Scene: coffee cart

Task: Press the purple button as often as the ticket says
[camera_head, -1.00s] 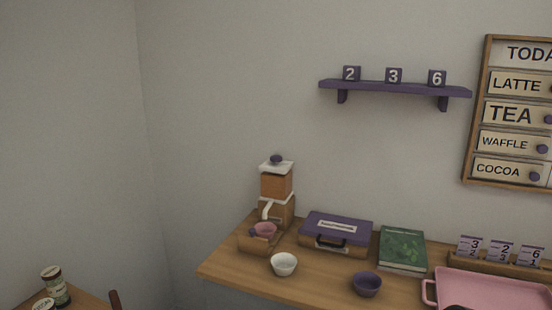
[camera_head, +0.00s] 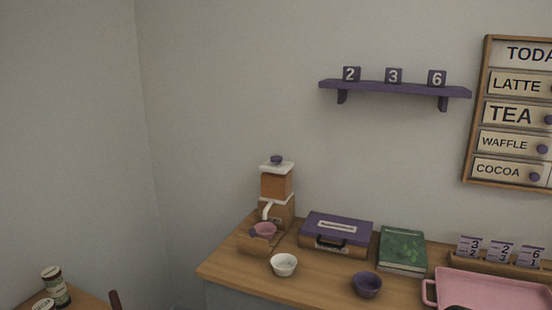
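A dispenser with an orange-brown body (camera_head: 277,186) and a white lid stands at the back left of the wooden counter. I cannot tell which, if either, is the button. Several small number cards stand in a wooden rack at the right: the left card (camera_head: 470,246) reads 3 over 2, the middle card (camera_head: 502,252) 2 over 3, the right card (camera_head: 530,256) 6 over 1. Neither gripper is in view.
A white bowl (camera_head: 284,265) and a purple bowl (camera_head: 367,285) stand near the front edge. Behind are a purple-topped case (camera_head: 336,236) and a green book (camera_head: 403,250). A pink tray (camera_head: 490,288) fills the right. A purple shelf (camera_head: 395,89) holds blocks 2, 3, 6.

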